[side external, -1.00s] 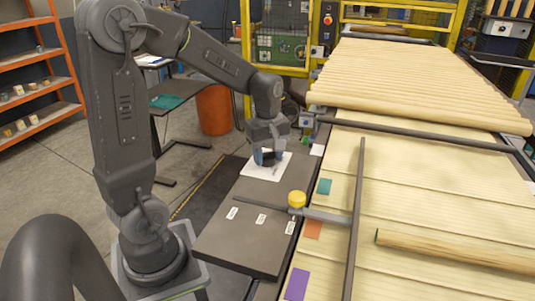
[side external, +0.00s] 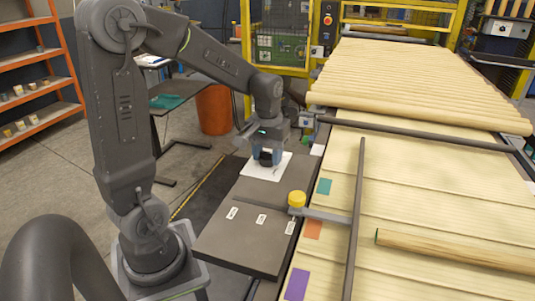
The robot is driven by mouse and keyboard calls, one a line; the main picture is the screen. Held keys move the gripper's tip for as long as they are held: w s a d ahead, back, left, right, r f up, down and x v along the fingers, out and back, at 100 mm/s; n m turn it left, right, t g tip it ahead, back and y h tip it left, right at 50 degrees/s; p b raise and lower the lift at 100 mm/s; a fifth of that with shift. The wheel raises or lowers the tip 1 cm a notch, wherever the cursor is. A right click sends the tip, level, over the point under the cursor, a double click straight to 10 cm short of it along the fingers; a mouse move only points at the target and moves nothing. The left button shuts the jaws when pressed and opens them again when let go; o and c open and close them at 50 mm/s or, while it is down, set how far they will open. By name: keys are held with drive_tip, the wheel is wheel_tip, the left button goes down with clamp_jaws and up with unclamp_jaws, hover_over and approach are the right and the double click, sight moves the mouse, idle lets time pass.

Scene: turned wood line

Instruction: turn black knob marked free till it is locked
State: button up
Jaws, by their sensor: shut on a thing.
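A black knob (side external: 266,158) sits on a white plate (side external: 258,172) at the far end of the dark grey panel. My gripper (side external: 267,156) points down over the plate and is shut on the black knob. The fingers cover most of the knob, and any marking on it or on the plate is too small to read from here.
A yellow knob (side external: 297,198) on a grey bar stands at the panel's right edge. Several small white labels lie on the dark panel (side external: 215,240). A slatted wooden bed (side external: 345,200) with a dark rail and a round pole (side external: 450,252) lies to the right.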

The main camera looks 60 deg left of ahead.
sight(267, 152)
drive_tip(key=m, duration=0.4)
drive_tip(key=shift+m, duration=1.9)
drive_tip(key=o, duration=0.9)
drive_tip(key=shift+r, duration=0.15)
wheel_tip(267, 152, up, 14)
drive_tip(key=shift+f, duration=0.2)
drive_tip(key=s+d+f+t, duration=0.1)
drive_tip(key=s+d+t, duration=0.1)
drive_tip(key=s+d, duration=0.1)
drive_tip(key=s+d+f+t, duration=0.1)
drive_tip(key=s+d+f, duration=0.1)
drive_tip(key=s+d, duration=0.2)
drive_tip(key=s+d+f+t, duration=0.2)
drive_tip(key=s+d, duration=0.1)
drive_tip(key=d, duration=0.4)
drive_tip(key=shift+s+f+t, duration=0.1)
drive_tip(key=shift+s+t, duration=0.2)
drive_tip(key=shift+s, duration=0.05)
